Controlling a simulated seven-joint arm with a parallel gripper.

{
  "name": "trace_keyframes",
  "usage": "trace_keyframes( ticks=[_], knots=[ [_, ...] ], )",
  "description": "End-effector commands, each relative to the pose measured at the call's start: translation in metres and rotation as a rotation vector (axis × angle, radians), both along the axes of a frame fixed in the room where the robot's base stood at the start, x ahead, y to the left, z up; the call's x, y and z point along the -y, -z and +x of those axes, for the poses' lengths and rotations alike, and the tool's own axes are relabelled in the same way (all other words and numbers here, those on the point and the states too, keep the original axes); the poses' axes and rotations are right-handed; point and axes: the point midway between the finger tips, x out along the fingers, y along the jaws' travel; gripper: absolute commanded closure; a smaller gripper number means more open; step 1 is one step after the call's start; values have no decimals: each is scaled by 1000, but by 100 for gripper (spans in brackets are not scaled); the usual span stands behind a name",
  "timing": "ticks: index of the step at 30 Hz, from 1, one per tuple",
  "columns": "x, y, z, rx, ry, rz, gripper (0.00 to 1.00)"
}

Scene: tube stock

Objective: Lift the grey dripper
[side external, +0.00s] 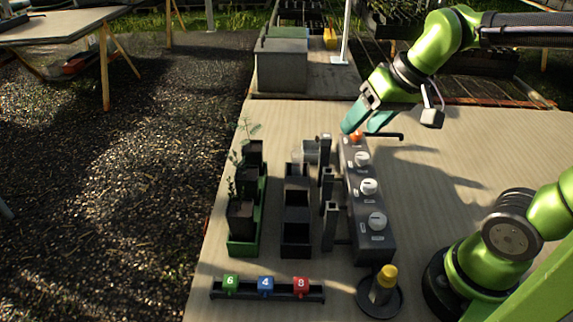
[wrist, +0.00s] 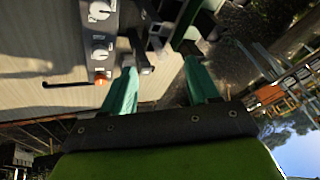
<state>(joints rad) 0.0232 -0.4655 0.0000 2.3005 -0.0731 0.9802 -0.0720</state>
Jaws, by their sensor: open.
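No part is clearly marked as the grey dripper. Several dark grey upright posts, the nearest a post (side external: 331,222), stand in a row left of a dark grey console (side external: 376,245) with white dials; I cannot tell whether one is the dripper. The console also shows in the wrist view (wrist: 97,30). My gripper (side external: 364,130) is above the console's far end, close to an orange knob (side external: 356,138). Its teal fingers are apart with nothing seen held. In the wrist view my gripper (wrist: 160,72) has dark grey parts beyond and between its fingers.
Left of the posts are a black trough (side external: 296,213) and a green tray (side external: 243,249) of potted plants. The tabletop right of the console is mostly clear.

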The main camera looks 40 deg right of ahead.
Motion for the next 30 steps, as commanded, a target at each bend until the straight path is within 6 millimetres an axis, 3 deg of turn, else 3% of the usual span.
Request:
trace_keyframes(
  ticks=[1,9,13,16,21,26,30],
  knots=[
    [5,-3,19,-42,-46,-37,40],
    [35,-15,105,-255,-473,-256,40],
    [50,-21,136,-336,-722,-330,40],
    [54,-33,144,-357,-875,-364,40],
    [53,-48,138,-359,-1031,-380,40],
    [51,-35,136,-359,-1072,-378,40],
    [51,-6,135,-360,-1071,-376,40]
  ],
)
